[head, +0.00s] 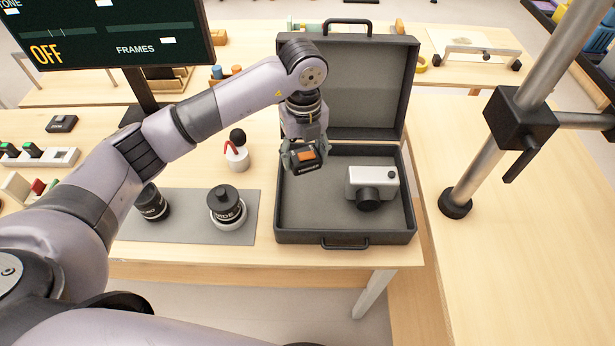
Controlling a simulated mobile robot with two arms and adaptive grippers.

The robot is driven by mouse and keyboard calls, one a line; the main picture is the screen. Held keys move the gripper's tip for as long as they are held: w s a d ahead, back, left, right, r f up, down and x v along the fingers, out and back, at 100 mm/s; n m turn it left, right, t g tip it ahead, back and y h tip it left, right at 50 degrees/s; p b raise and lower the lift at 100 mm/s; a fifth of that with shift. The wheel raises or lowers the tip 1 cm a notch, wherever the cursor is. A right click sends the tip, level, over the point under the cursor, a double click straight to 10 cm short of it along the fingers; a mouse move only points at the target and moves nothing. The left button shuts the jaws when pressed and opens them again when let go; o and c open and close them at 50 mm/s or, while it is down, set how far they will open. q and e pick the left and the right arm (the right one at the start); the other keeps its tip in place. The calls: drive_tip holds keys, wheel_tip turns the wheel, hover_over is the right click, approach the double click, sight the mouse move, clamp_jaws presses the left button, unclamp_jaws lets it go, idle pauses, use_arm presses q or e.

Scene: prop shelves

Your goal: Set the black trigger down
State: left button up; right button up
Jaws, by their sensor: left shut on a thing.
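The black trigger (309,168) is a small dark block with an orange patch on top. My left gripper (306,156) is shut on it and holds it over the left part of the open black case (284,225). I cannot tell if the trigger touches the case floor. A silver-grey camera (372,182) with a dark lens lies in the right part of the case. The case lid stands open at the back. My right gripper is not in view.
Left of the case, a grey mat (184,232) holds two black lenses, one marked WIDE (227,206). A white holder with a black knob (237,152) stands behind it. A screen (110,32) reads OFF. A metal post (478,170) stands at right.

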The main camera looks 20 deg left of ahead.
sight(305, 170)
use_arm(q)
wheel_tip(305, 170, down, 5)
drive_tip(key=shift+f+p, duration=0.15)
drive_tip(key=shift+p, duration=0.25)
wheel_tip(305, 170, down, 4)
drive_tip(key=shift+r+p, duration=0.25)
drive_tip(key=shift+p, duration=0.1)
drive_tip(key=shift+f, duration=0.45)
drive_tip(key=shift+f, duration=0.1)
drive_tip(key=shift+f, duration=0.15)
drive_tip(key=o, duration=1.3)
